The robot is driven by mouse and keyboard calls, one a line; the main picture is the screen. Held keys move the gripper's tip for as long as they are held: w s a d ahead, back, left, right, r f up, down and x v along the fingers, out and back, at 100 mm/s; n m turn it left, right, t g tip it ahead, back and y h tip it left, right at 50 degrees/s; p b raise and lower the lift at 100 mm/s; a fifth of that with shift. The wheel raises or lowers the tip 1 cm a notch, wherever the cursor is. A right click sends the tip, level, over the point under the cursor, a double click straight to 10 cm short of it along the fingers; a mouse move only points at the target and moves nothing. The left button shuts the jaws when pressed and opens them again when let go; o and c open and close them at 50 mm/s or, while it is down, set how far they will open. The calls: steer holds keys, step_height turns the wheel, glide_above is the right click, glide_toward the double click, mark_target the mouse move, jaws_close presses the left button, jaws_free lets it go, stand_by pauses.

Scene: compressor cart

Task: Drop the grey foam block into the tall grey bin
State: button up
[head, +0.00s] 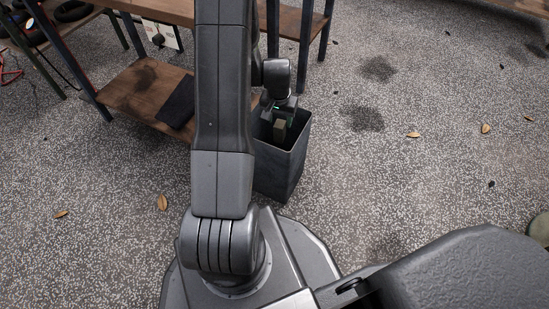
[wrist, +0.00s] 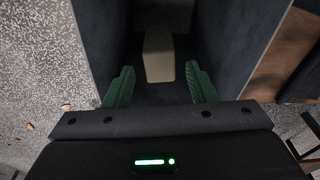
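The tall grey bin (head: 287,172) stands upright on the floor just beyond my base, its open top facing up. My gripper (head: 284,112) is over the bin's mouth, pointing down. In the wrist view my gripper's green fingers (wrist: 160,78) are spread wide, with a gap on each side of the foam block. The foam block (wrist: 159,54), a pale grey-beige oblong, is beyond the fingertips between the bin's dark inner walls (wrist: 228,45).
A wooden workbench with a lower shelf (head: 145,95) stands left of the bin, close to it. A dark flat item (head: 178,103) lies on that shelf. The speckled floor to the right is open, with dark stains and a few dry leaves (head: 413,134).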

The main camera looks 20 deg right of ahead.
steer(key=shift+o, duration=0.3)
steer(key=shift+r, duration=0.1)
step_height(320, 180, up, 14)
steer(key=s+a+p, duration=0.1)
steer(key=p, duration=0.3)
steer(key=shift+f+p, duration=0.25)
steer(key=shift+p, duration=0.15)
steer(key=shift+s+f, duration=0.1)
steer(key=f+b, duration=0.1)
steer(key=f, duration=0.3)
steer(key=f+b, duration=0.2)
steer(key=f, duration=0.3)
steer(key=w+d+f+b, duration=0.1)
steer(key=f+b, duration=0.1)
steer(key=f, duration=0.2)
steer(key=shift+f, duration=0.2)
steer(key=shift+w+r+p, duration=0.15)
steer(key=shift+r+p, duration=0.2)
steer(key=shift+p, duration=0.1)
steer(key=shift+r+p, duration=1.2)
steer(key=shift+r, duration=0.7)
